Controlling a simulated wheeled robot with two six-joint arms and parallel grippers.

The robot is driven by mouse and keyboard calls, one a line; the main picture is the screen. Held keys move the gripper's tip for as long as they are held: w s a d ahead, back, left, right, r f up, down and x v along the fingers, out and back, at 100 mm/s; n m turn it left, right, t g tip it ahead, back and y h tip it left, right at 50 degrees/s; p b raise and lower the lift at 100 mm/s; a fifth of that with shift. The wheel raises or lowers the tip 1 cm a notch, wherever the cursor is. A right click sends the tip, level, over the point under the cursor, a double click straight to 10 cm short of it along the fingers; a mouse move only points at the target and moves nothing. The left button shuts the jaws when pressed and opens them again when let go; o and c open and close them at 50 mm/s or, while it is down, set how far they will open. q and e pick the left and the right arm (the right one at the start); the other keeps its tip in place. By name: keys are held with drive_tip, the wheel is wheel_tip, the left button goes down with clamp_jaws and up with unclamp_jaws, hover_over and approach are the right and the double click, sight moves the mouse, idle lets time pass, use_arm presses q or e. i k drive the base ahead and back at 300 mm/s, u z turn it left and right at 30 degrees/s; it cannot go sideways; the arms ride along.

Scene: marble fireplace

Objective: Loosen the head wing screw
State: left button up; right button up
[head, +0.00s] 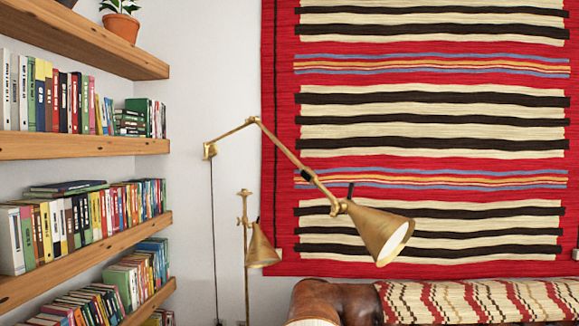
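A brass swing-arm lamp (318,184) is fixed to the white wall by a small mount at its left end. Its arm rises to an elbow, then slopes down right to a cone-shaped lamp head (375,229). The head tilts down to the right, with its pale opening facing lower right. A small dark upright piece (350,190) stands at the joint between arm and head; it may be the head wing screw, but it is too small to tell. Another dark piece (306,174) sits further up the arm. Neither of my grippers is in view.
A second brass lamp (262,247) on a thin pole stands left of the head. Wooden shelves (85,146) with books fill the left. A striped red rug (430,75) hangs behind the lamp. A brown leather seat (340,297) with a patterned blanket (475,301) is below.

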sight(335, 207)
drive_tip(key=z, duration=0.15)
drive_tip(key=k, duration=0.25)
drive_tip(key=u, duration=0.75)
drive_tip(key=i, duration=0.85)
drive_tip(key=z, duration=0.6)
